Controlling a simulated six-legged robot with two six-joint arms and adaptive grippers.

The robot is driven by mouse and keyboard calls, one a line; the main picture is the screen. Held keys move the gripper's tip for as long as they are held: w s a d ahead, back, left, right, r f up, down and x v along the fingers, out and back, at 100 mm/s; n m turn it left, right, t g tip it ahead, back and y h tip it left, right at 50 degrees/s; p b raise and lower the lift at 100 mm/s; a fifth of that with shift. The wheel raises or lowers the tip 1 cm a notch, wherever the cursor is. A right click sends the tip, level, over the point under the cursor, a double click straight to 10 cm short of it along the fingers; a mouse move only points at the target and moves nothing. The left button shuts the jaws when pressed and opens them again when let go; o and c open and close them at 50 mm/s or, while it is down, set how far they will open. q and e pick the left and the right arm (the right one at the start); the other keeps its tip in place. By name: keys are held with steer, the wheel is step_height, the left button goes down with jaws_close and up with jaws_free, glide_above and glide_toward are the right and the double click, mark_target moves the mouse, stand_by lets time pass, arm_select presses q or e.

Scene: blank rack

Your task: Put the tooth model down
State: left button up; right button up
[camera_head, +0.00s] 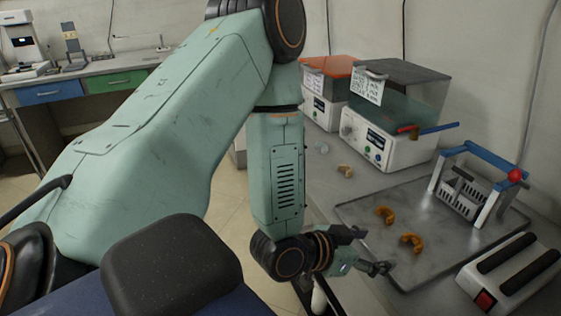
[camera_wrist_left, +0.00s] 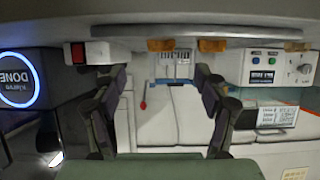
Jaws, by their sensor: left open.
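Two orange-brown tooth models lie on the grey metal tray (camera_head: 360,215) in the head view, one farther back (camera_head: 385,214) and one nearer (camera_head: 411,242). A paler, beige tooth-like piece (camera_head: 345,171) lies on the bench behind the tray. My left gripper (camera_head: 368,251) is at the tray's near left edge, beside the models and apart from them. In the left wrist view its fingers (camera_wrist_left: 161,74) are spread with nothing between them. That view is upside down and shows both models, (camera_wrist_left: 160,45) and (camera_wrist_left: 212,45), at the tray edge. My right gripper is not in view.
A blue-and-white rack with a red ball (camera_head: 480,182) stands at the tray's back right. A white device with a red switch (camera_head: 510,275) sits at the near right. Two lidded machines, one grey-topped (camera_head: 385,145), one orange-topped (camera_head: 325,95), stand behind. The tray's middle has bare room.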

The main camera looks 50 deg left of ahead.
arm_select(q)
steer(key=s+a+f+n+g+y, duration=0.1)
steer(key=s+f+n+g+y, duration=0.1)
steer(key=s+f+g, duration=0.4)
steer(key=s+a+f+n+g+y, duration=0.1)
steer(key=s+f+g, duration=0.5)
steer(key=s+f, duration=0.6)
steer(key=s+n+y, duration=0.1)
steer(key=s, duration=0.8)
steer(key=shift+a+f, duration=0.35)
steer(key=shift+s+a, duration=0.1)
